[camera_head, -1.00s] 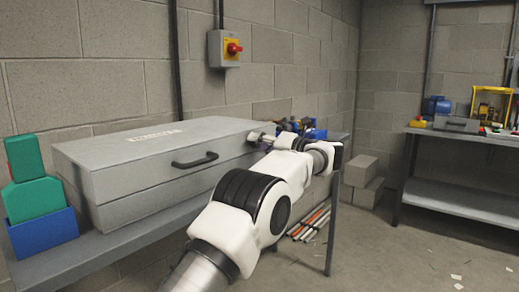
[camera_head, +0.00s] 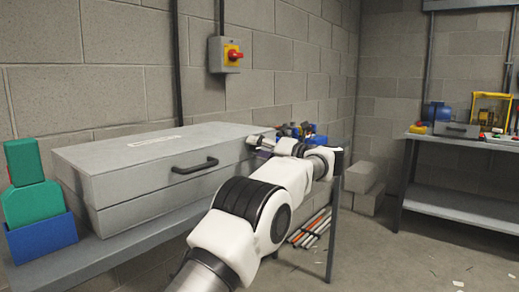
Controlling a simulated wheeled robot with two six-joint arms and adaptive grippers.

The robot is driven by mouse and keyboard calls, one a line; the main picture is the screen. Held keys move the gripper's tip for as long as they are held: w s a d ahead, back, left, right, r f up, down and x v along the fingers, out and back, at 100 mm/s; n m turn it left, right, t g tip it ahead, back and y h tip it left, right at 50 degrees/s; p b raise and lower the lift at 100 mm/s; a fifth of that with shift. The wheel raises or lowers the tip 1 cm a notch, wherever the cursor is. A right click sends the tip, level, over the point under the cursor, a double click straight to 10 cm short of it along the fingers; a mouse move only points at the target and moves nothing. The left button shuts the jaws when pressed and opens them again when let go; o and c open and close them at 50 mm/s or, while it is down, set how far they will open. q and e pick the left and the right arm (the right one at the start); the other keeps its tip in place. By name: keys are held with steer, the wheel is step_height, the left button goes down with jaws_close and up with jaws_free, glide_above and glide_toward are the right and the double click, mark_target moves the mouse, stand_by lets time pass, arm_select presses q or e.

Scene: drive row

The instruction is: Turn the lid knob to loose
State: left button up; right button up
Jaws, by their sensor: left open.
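A long grey case (camera_head: 130,185) with a lid lies on a grey bench against the wall. A black handle (camera_head: 195,166) is on its front, and a pale label strip lies on the lid. No lid knob can be made out; the arm covers part of the case's right end. My left gripper (camera_head: 255,142) is at that right front corner, small and partly hidden by its own wrist. It is open; whether it touches the case cannot be told. My right gripper is not in view.
Green blocks (camera_head: 32,203) stand in a blue bin (camera_head: 42,239) left of the case. Blue items (camera_head: 308,135) lie behind my wrist. Rods (camera_head: 310,228) lie beneath the bench. A second bench (camera_head: 460,205) stands at right, with open floor before it.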

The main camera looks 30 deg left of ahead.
arm_select(q)
steer(key=s+d, duration=0.1)
steer(key=d, duration=1.1)
steer(key=shift+f, duration=0.1)
